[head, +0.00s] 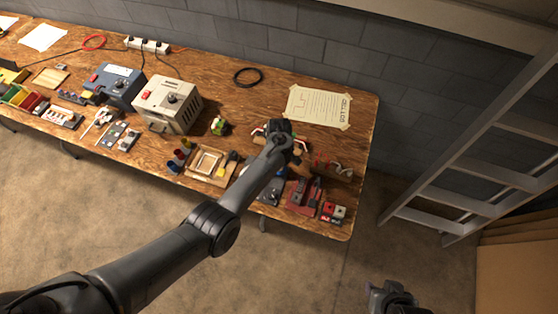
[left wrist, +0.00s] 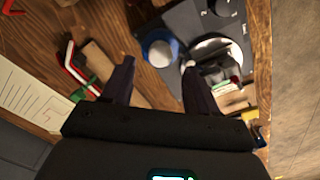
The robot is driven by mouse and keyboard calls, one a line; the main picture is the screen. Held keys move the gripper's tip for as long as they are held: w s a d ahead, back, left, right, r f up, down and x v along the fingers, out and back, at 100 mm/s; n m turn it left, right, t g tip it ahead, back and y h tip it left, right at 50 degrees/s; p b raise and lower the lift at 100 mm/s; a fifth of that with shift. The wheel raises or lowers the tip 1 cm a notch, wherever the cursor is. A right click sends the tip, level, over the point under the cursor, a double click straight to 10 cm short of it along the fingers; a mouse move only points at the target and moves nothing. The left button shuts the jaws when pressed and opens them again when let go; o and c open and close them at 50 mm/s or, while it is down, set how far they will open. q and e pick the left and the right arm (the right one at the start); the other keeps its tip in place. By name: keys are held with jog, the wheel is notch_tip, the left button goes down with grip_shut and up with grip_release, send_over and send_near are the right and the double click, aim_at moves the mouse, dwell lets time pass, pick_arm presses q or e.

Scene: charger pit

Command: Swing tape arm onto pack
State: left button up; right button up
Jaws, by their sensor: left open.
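My left gripper (head: 283,137) is over the right part of the workbench, above a dark fixture (head: 270,192) that my arm partly covers. In the left wrist view, its two fingers (left wrist: 160,85) are apart with nothing gripped. Past the fingers is the dark grey fixture (left wrist: 190,22) with knobs, a blue-rimmed round white part (left wrist: 160,47) and a pale disc beside a small dark and green piece (left wrist: 225,75). I cannot tell which part is the tape arm or the pack. My right gripper (head: 390,297) is low at the right, over the floor.
A red tray (head: 303,197) with tools and small red and white blocks (head: 332,211) sit near the front right edge. A wooden tray (head: 208,163) is left of the arm. A taped paper sheet (head: 317,106) lies behind. A ladder (head: 480,170) leans at the right.

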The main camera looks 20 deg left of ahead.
pick_arm(q)
notch_tip(320, 180, up, 7)
jog(key=p, duration=0.1)
jog(key=shift+p, duration=0.35)
jog(key=shift+s, duration=0.1)
jog(key=s+a+f+m+t, duration=0.1)
jog(key=s+a+m, duration=0.15)
jog(key=s, duration=0.55)
jog(key=s+a+m+t, duration=0.15)
jog(key=s+m, duration=0.25)
jog(key=s, duration=0.4)
jog(key=s+r+m, duration=0.6)
jog(key=s+r, duration=0.3)
jog(key=s, duration=0.6)
notch_tip(320, 180, up, 18)
jog(key=t+p, duration=0.1)
jog(key=p, duration=1.5)
notch_tip(320, 180, down, 56)
jog(key=b, duration=5.5)
jog(key=shift+s+a, duration=0.2)
jog(key=shift+s, duration=0.05)
